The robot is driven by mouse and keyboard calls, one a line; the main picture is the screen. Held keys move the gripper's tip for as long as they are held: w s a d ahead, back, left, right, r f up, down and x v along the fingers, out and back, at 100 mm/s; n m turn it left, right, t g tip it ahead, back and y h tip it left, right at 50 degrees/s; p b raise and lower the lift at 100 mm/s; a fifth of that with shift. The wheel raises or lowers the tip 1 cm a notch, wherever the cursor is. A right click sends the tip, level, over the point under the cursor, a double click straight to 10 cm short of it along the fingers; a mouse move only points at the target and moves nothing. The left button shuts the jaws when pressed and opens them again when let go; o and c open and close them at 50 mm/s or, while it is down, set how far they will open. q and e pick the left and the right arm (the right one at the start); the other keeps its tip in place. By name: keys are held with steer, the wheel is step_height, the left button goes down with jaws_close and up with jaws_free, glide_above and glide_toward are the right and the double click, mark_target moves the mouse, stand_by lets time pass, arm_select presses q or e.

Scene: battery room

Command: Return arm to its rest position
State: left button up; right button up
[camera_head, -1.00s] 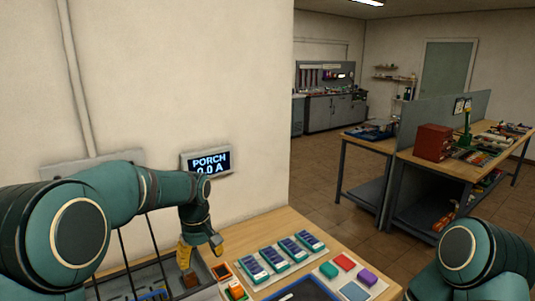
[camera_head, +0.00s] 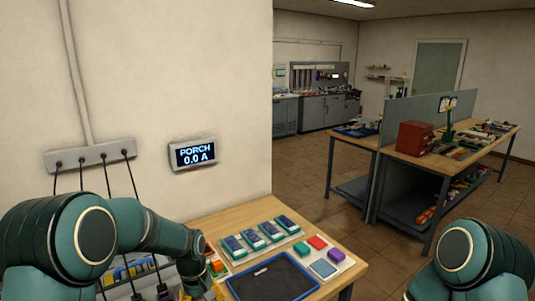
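My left arm comes in from the left and reaches down at the near left corner of the wooden bench (camera_head: 232,217). My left gripper (camera_head: 203,292) is low at the bottom edge, beside the left edge of the dark blue tray (camera_head: 274,278). Only bits of its yellow fingers show, and the rest is cut off by the frame, so whether it is open or holds something cannot be told. My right arm shows only as a rounded green link at the bottom right. The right gripper is out of view.
A row of several blue-and-white modules (camera_head: 262,234) and coloured blocks (camera_head: 317,242) lie on the bench. A display (camera_head: 194,153) reads "PORCH 0.0 A". Cables hang from a grey wall strip (camera_head: 90,155). Open tiled floor (camera_head: 330,205) lies between this bench and the far workbench (camera_head: 452,160).

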arm_select(q)
steer(key=s+d+f+m+h, duration=0.1)
steer(key=s+d+f+h, duration=0.1)
steer(key=s+f, duration=0.95)
steer(key=s+d+f+m+h, duration=0.1)
steer(key=s+d+f, duration=0.1)
steer(key=s+f, duration=1)
steer(key=w+d+f+m+t+b, duration=0.1)
steer(key=b, duration=0.4)
steer(key=w+d+f+t+b, duration=0.1)
steer(key=d+b, duration=0.1)
steer(key=b, duration=0.3)
steer(key=shift+w+f+m, duration=0.1)
steer(key=shift+w+m, duration=0.1)
steer(key=shift+m, duration=0.2)
